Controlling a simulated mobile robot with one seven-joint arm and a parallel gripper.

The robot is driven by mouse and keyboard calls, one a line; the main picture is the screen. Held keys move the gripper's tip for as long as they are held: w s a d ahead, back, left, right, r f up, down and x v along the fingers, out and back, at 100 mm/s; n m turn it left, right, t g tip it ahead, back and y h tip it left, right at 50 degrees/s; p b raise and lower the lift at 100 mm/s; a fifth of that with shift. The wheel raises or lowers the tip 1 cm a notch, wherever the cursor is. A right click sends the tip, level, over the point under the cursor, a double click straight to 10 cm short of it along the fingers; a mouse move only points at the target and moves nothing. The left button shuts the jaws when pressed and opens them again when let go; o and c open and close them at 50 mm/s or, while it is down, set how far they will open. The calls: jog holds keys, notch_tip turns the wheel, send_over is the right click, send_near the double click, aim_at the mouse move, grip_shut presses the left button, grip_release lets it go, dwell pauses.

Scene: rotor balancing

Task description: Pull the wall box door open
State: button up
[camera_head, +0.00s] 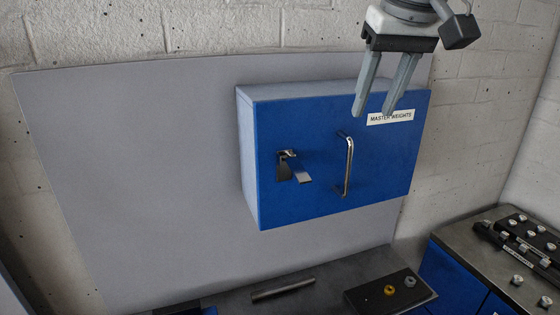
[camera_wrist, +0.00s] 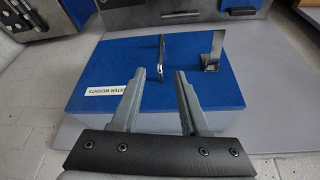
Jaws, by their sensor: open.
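The wall box (camera_head: 247,160) hangs on a grey panel, with a blue front door (camera_head: 330,120) labelled "MASTER WEIGHTS". The door looks shut. A vertical metal bar handle (camera_head: 348,165) stands out from its middle, and a metal latch lever (camera_head: 296,168) sits to the handle's left. My gripper (camera_head: 377,112) is open and empty, in front of the door's upper right part, above the handle. In the wrist view, the fingers of my gripper (camera_wrist: 168,74) point toward the bar handle (camera_wrist: 161,55). The latch (camera_wrist: 212,52) shows to the right there. Contact with the handle is not visible.
Below the box is a dark bench with a metal rod (camera_head: 283,289) and a dark block (camera_head: 390,292) carrying small round parts. A blue cabinet (camera_head: 452,278) with a tray of several metal pieces stands at the lower right. The space before the door is free.

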aim_at(347, 160)
jog(key=x, duration=0.5)
jog(key=w+b+x, duration=0.1)
jog(key=x, duration=0.5)
jog(key=b+x, duration=0.1)
jog(key=x, duration=0.4)
jog(key=shift+w+a, duration=0.1)
jog(key=shift+w, duration=0.3)
jog(key=shift+c, duration=0.2)
grip_shut()
dwell(0.6)
